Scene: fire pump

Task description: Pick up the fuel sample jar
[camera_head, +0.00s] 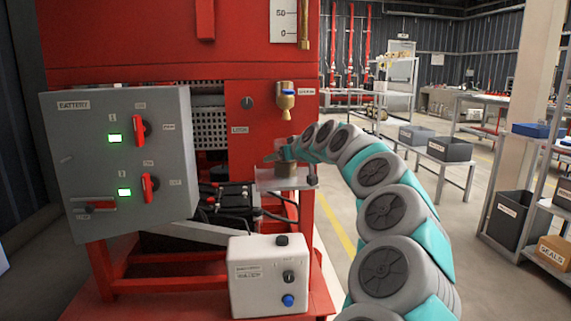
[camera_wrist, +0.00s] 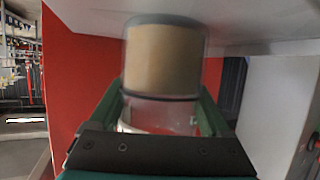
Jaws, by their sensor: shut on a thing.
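The fuel sample jar (camera_head: 288,168) is a small clear cylinder partly filled with tan-brown liquid. In the head view it is at the small pale shelf (camera_head: 270,182) on the red pump frame, below the brass-coloured drain fitting (camera_head: 286,101). My gripper (camera_head: 279,156) reaches it from the right, with the fingertips partly hidden by the jar and arm. In the wrist view the jar (camera_wrist: 163,62) stands out ahead, and my gripper (camera_wrist: 162,115) has its green fingers closed on either side of its clear part. I cannot tell whether the jar touches the shelf.
The grey battery panel (camera_head: 80,165) with green lights and red handles is left of the jar. A white control box (camera_head: 268,275) with a blue button is below. Black cables run under the shelf. Shelving with bins (camera_head: 450,148) stands to the right, with open floor between.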

